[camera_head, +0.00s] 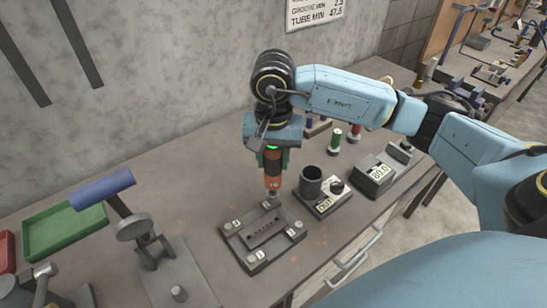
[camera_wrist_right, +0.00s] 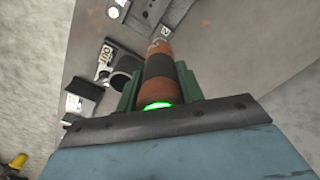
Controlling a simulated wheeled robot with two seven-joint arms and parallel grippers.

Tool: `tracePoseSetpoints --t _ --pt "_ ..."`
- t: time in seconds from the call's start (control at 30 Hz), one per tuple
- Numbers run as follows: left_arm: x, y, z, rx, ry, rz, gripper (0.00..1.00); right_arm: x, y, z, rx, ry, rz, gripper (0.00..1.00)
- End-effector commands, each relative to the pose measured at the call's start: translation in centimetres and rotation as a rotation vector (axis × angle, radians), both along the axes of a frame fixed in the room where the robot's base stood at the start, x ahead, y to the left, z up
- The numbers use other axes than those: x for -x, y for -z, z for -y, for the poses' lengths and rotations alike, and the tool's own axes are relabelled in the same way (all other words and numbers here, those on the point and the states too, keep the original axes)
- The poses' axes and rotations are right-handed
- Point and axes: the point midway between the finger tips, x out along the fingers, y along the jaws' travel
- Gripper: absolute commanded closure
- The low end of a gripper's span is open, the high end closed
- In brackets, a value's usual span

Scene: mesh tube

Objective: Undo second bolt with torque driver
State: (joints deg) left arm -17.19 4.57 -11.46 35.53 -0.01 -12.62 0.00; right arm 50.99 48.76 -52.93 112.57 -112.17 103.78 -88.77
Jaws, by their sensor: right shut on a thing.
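My right gripper (camera_head: 273,160) is shut on the torque driver (camera_head: 272,180), an orange and black cylinder held upright, tip down. The driver also shows in the right wrist view (camera_wrist_right: 160,68) between green fingers, with a green glow at its top end. Below it lies a dark grey fixture plate (camera_head: 262,240) with a slotted middle strip and labelled corners. The driver's tip is at the plate's back corner; whether it touches the bolt there is too small to tell. Other bolts sit at the right corner (camera_head: 293,231) and front corner (camera_head: 256,256). My left gripper is not in view.
Right of the plate are a dark cup (camera_head: 310,182) on a labelled base and a box with a display (camera_head: 374,175). A lever tool with a blue handle (camera_head: 101,188) and a green tray (camera_head: 62,228) stand left. A wall is behind.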

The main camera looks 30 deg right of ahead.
Motion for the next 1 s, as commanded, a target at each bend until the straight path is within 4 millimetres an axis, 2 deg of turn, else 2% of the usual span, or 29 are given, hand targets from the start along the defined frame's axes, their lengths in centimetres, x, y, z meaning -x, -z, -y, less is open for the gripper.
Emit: tracePoseSetpoints --t 0.03,0.17,1.0 --pt "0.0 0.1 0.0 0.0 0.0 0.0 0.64 0.3 0.7 -0.2 -0.002 -0.004 -0.014 0.99" --pt "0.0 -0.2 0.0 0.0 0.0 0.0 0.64 0.3 0.3 -0.2 -0.003 -0.004 -0.015 0.99" --pt "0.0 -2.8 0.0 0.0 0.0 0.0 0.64 0.1 -4.9 -0.1 0.0 -0.002 -0.005 0.99"
